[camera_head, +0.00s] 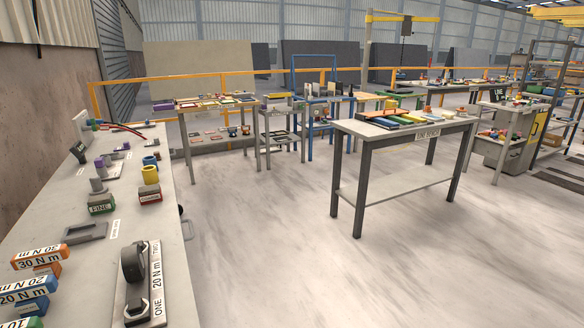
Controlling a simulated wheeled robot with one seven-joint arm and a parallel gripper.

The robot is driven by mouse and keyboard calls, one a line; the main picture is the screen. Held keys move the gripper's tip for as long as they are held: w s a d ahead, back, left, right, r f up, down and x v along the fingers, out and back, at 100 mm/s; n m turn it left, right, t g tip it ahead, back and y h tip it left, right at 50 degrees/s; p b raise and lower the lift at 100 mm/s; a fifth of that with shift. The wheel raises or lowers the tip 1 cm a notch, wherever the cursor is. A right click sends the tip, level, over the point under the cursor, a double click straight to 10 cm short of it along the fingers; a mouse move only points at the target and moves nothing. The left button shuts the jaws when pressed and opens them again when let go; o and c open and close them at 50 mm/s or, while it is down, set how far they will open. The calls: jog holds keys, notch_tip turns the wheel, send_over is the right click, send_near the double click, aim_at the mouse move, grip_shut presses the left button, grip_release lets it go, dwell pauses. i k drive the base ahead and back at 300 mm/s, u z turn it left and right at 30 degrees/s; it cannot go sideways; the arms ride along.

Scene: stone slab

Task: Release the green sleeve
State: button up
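No sleeve that is clearly green shows in the head view.
The left bench (172,236) carries a plate marked ONE 20 N m (154,276), a grey tray (86,232) and torque-labelled blocks (40,256). A dark-legged table (350,127) with coloured items stands centre right. Open pale floor (270,240) lies between them.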

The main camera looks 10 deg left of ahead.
aim_at(92, 122)
jog(key=i, duration=2.85)
jog(key=u, duration=0.85)
jog(key=i, duration=1)
jog(key=u, duration=1.35)
jog(key=i, duration=1)
jog(key=u, duration=0.5)
jog(key=k, duration=1.35)
jog(key=z, duration=0.4)
jog(key=i, duration=0.7)
jog(key=z, duration=0.5)
